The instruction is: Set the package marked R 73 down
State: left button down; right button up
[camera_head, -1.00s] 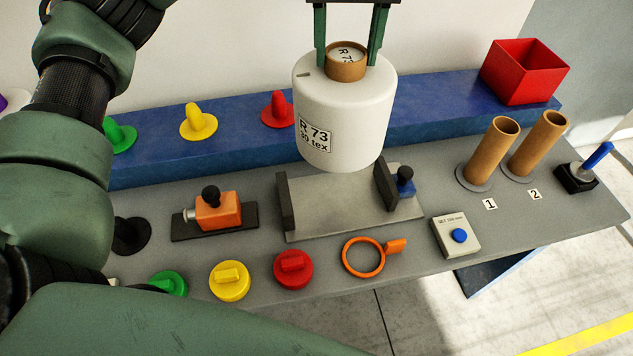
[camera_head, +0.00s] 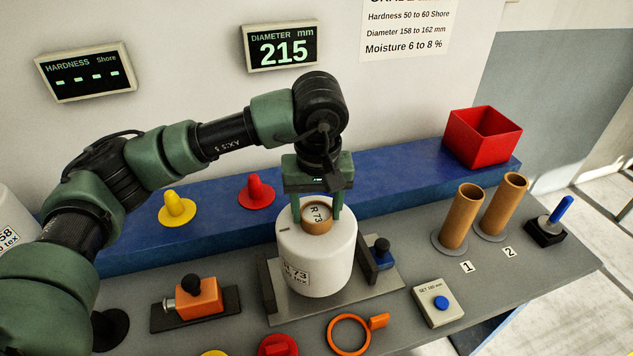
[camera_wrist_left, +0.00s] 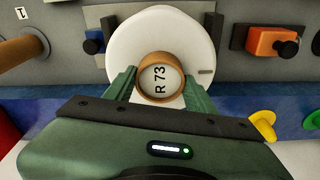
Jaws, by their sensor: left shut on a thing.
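The white package marked R 73 (camera_head: 317,255) is upright in the head view, between the two dark end plates of the grey metal cradle (camera_head: 290,314). Its base is at the cradle's plate; I cannot tell whether it bears its full weight there. My left gripper (camera_head: 317,212) comes from above and is shut on the package's brown core tube, whose R 73 label shows between the fingers. In the left wrist view, the package (camera_wrist_left: 130,40) shows with the fingers on both sides of the core. My right gripper is not in view.
An orange device (camera_head: 198,298) stands left of the cradle, an orange ring (camera_head: 350,335) in front. A box with a blue button (camera_head: 438,302) and two brown tubes (camera_head: 461,215) stand right. A red bin (camera_head: 483,138) is on the blue shelf. The display (camera_head: 282,48) reads 215.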

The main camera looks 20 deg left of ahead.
pick_arm(q)
jog(key=shift+f, duration=0.35)
notch_tip(320, 180, down, 3)
jog(key=shift+p, duration=0.6)
jog(key=shift+w+f, duration=0.1)
jog(key=shift+f, duration=0.4)
jog(key=shift+f, duration=0.15)
jog(key=c, duration=0.5)
grip_release()
jog(key=shift+f, duration=0.1)
